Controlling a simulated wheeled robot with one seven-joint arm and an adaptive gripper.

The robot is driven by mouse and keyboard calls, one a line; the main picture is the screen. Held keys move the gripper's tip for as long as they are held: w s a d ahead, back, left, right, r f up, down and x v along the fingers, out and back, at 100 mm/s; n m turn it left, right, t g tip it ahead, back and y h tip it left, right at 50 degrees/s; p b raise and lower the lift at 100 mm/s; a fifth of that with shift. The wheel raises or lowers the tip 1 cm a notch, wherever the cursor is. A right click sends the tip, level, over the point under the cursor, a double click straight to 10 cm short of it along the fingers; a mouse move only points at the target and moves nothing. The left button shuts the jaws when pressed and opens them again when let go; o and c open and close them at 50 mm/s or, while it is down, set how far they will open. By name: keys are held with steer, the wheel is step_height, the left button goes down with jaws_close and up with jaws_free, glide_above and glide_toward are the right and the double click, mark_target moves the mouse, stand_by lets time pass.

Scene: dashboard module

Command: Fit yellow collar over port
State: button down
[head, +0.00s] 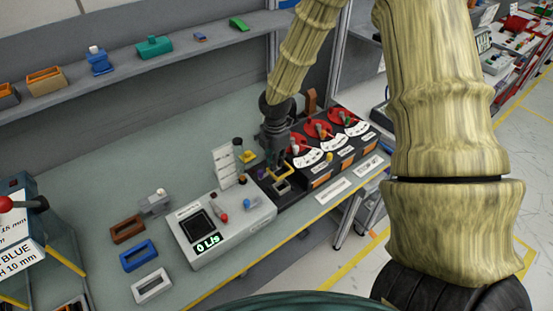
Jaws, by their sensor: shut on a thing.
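My gripper (279,170) points down over the left end of the dark dashboard module (298,198).
A grey meter box (219,232) with a lit display stands left of the module. Red dials (318,130) line the module to the right. Brown, blue (138,256) and white (152,286) frames lie on the bench at left. A shelf (120,67) runs behind.

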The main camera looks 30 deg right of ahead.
steer(key=shift+s+f, duration=0.2)
steer(key=shift+f, duration=0.15)
steer(key=shift+s+f+b, duration=0.6)
steer(key=shift+w+f+b, duration=0.2)
steer(key=shift+w+f, duration=0.05)
steer(key=shift+f, duration=0.35)
steer(key=shift+w+f+b, duration=0.2)
steer(key=shift+w+f, duration=0.05)
steer(key=shift+f, duration=0.3)
steer(key=shift+s+f, duration=0.1)
steer(key=shift+s, duration=0.2)
steer(key=shift+w+f, duration=0.1)
steer(key=shift+w, duration=0.05)
steer(key=shift+p, duration=0.7)
